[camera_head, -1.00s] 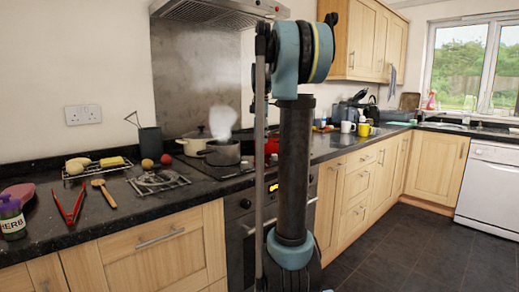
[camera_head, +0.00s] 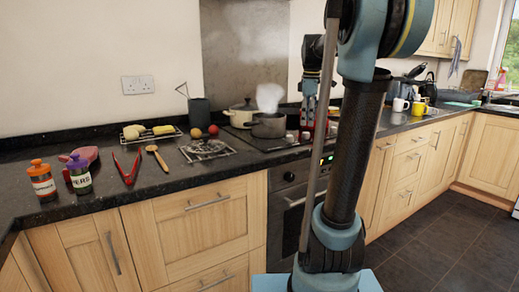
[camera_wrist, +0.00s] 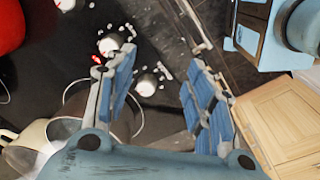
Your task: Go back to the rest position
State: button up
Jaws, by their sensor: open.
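My gripper (camera_head: 308,112) hangs over the hob beside the grey pot, partly behind my arm. In the wrist view my gripper (camera_wrist: 162,65) shows two blue-padded fingers spread apart with nothing between them. The steaming grey pot (camera_head: 269,125) stands on the hob, left of my gripper, with a cream lidded pot (camera_head: 241,113) behind it. A red pot (camera_wrist: 10,25) shows at the upper left of the wrist view. Whether the fingers touch anything cannot be told.
The black worktop (camera_head: 150,185) holds an orange-capped jar (camera_head: 42,181), a purple-capped jar (camera_head: 79,174), red tongs (camera_head: 127,168), a wooden spoon (camera_head: 157,157) and wire racks (camera_head: 207,150). Mugs (camera_head: 417,108) stand to the right. The dark floor (camera_head: 440,235) at right is clear.

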jog(key=s+a+f+m+t, duration=0.1)
jog(key=s+a+f+m, duration=0.2)
jog(key=s+f+m, duration=1)
jog(key=s+f, duration=1.4)
jog(key=s, duration=0.1)
jog(key=shift+s+f+m, duration=0.15)
jog(key=shift+s+m, duration=0.1)
jog(key=shift+m, duration=0.15)
jog(key=shift+w+f, duration=0.2)
jog(key=shift+w, duration=0.25)
